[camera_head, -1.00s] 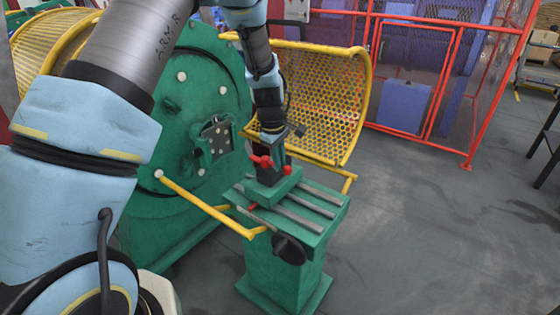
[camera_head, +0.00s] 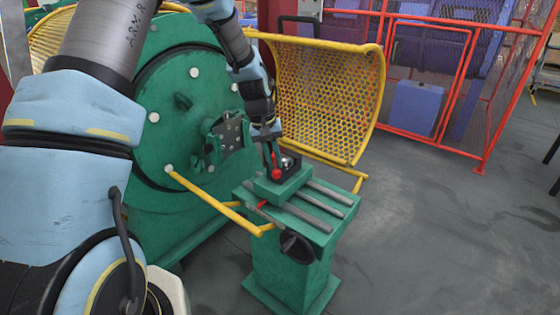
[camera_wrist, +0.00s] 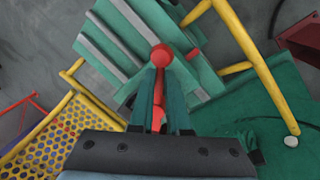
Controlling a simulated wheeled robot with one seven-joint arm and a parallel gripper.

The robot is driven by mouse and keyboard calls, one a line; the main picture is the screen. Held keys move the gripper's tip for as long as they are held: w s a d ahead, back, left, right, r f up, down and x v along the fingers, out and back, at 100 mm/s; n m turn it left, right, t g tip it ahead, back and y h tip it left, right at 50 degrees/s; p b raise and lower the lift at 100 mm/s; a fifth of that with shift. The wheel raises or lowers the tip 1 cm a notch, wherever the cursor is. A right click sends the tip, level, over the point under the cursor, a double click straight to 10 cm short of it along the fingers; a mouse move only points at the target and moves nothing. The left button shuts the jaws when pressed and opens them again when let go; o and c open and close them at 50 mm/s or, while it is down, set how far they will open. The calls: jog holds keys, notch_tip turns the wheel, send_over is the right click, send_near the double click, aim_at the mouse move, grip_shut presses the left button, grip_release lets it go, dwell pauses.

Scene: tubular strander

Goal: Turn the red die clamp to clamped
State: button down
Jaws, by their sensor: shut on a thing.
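The red die clamp (camera_head: 277,174) is a red lever with a ball end, on the green die block (camera_head: 283,188) on top of the green pedestal. My gripper (camera_head: 272,148) reaches down to it from above. In the wrist view the red clamp's ball (camera_wrist: 162,55) shows beyond my fingertips, and its red shaft runs back between the two fingers. My gripper (camera_wrist: 160,95) is shut on this lever. The lever's pivot is hidden by the fingers and the gripper body.
Grey rails (camera_head: 312,209) run along the pedestal top, and a black handwheel (camera_head: 296,247) is on its front. A yellow bar (camera_head: 205,196) runs close on the left. A yellow mesh guard (camera_head: 325,95) stands behind, beside the large green disc (camera_head: 165,115). The floor at right is clear.

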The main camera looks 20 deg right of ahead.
jog(key=shift+w+a+m+g+y+p, duration=0.25)
jog(key=shift+w+a+m, duration=0.25)
jog(key=shift+m, duration=0.85)
jog(key=shift+w+a+m+g+y+p, duration=0.15)
jog(key=shift+w+a+m+p, duration=0.35)
jog(key=shift+m, duration=0.9)
jog(key=shift+w+a+m+g+y+p, duration=0.15)
jog(key=shift+w+a+m, duration=0.4)
jog(key=shift+m, duration=0.8)
jog(key=c, duration=0.9)
grip_release()
jog(key=r, duration=0.3)
jog(key=w+r+b, duration=0.1)
jog(key=r, duration=0.3)
jog(key=w+a+r, duration=0.1)
jog(key=r, duration=0.2)
jog(key=shift+r+b, duration=0.3)
